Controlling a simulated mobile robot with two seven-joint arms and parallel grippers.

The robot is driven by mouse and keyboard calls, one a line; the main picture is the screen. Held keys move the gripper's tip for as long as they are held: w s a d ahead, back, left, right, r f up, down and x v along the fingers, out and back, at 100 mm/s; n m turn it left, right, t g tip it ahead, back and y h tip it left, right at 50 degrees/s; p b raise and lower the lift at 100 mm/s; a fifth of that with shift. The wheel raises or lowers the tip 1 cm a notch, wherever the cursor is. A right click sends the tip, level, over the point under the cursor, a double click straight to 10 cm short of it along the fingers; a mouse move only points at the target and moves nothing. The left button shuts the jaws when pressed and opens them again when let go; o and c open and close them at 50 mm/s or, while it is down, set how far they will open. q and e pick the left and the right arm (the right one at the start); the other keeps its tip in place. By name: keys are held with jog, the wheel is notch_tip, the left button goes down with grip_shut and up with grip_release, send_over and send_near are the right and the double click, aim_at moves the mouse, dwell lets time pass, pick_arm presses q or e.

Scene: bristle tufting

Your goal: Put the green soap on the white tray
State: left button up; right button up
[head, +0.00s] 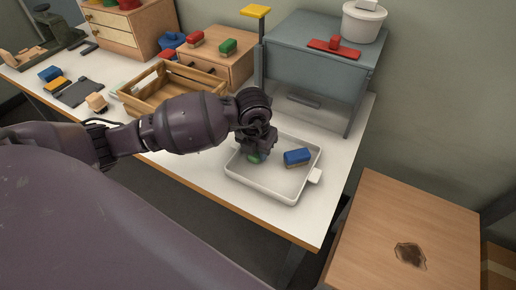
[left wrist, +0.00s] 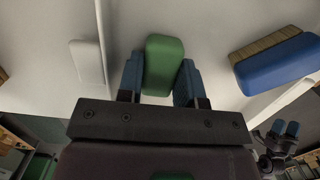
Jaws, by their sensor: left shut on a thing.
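The green soap (left wrist: 164,62) is a green block between the two blue fingertips of my left gripper (left wrist: 159,82), which is shut on it. In the head view my left gripper (head: 256,150) points down inside the left part of the white tray (head: 263,187), and a bit of the green soap (head: 254,158) shows under it. I cannot tell whether the soap touches the tray floor. Small blue fingertips, apparently my right gripper (left wrist: 285,128), show at the lower right of the left wrist view; their opening is unclear.
A blue-topped brush (head: 297,156) lies in the tray's right part; it also shows in the wrist view (left wrist: 278,68). A wooden crate (head: 172,88) stands left of the tray. A grey cabinet (head: 322,65) stands behind. The table's front edge runs close to the tray.

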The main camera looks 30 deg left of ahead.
pick_arm(q)
jog(key=shift+f, duration=0.15)
pick_arm(e)
jog(key=shift+f, duration=0.1)
pick_arm(q)
jog(key=o, duration=0.9)
pick_arm(e)
jog(key=shift+s+d+f, duration=0.1)
pick_arm(q)
jog(key=shift+r, duration=0.4)
jog(key=r, duration=0.3)
jog(key=s+r+p, duration=0.1)
jog(key=r, duration=0.3)
jog(key=r+p, duration=0.1)
jog(key=r, duration=0.3)
jog(key=shift+s+r, duration=0.25)
pick_arm(e)
jog(key=shift+s+d+r, duration=0.2)
jog(key=shift+s+r, duration=0.2)
jog(key=shift+r, duration=0.25)
jog(key=shift+w+r, duration=0.1)
jog(key=shift+w, duration=0.05)
